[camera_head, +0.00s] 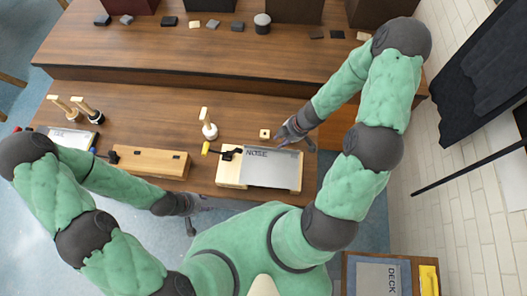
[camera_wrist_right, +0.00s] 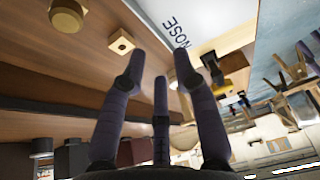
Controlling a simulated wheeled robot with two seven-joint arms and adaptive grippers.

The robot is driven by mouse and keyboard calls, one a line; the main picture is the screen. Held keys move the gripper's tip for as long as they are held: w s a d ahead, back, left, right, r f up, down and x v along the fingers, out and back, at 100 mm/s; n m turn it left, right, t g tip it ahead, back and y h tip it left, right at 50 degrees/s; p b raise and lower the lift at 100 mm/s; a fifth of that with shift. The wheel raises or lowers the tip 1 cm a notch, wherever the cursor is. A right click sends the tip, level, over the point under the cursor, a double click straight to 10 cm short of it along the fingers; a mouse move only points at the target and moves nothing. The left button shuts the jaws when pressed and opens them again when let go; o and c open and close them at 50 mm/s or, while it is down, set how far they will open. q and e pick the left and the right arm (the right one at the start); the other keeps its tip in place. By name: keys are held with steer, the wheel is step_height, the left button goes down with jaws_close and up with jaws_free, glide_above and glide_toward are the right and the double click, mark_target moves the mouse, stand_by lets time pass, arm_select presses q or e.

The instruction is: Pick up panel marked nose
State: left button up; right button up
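The panel marked NOSE (camera_head: 272,170) is a light grey sheet lying on a pale wooden frame (camera_head: 230,172) near the bench's front edge. In the right wrist view its white surface (camera_wrist_right: 207,14) and the lettering show at the top. My right gripper (camera_head: 296,131) is just behind the panel's far right corner. In the right wrist view its dark fingers (camera_wrist_right: 156,72) are spread, with nothing between them; one fingertip is close to the panel's edge. My left gripper (camera_head: 198,213) hangs off the bench's front edge, left of the panel; its finger opening is unclear.
A small wooden block with a hole (camera_head: 265,133) lies behind the panel. A black and yellow clamp (camera_head: 222,151) sits at its left. A wooden block (camera_head: 150,162) and wooden-handled tools (camera_head: 207,125) stand further left. A DECK panel (camera_head: 378,279) lies on another table, lower right.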

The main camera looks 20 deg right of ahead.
steer(key=b, duration=0.5)
glide_above(276, 152)
step_height(276, 152, down, 4)
steer(key=shift+f, duration=0.25)
steer(key=shift+w+b+x, duration=0.15)
steer(key=shift+b+x, duration=0.8)
steer(key=shift+x, duration=0.45)
steer(key=shift+w+b+x, duration=0.15)
steer(key=shift+b+x, duration=0.8)
steer(key=shift+x, duration=0.4)
steer(key=shift+r, duration=0.1)
jaws_close()
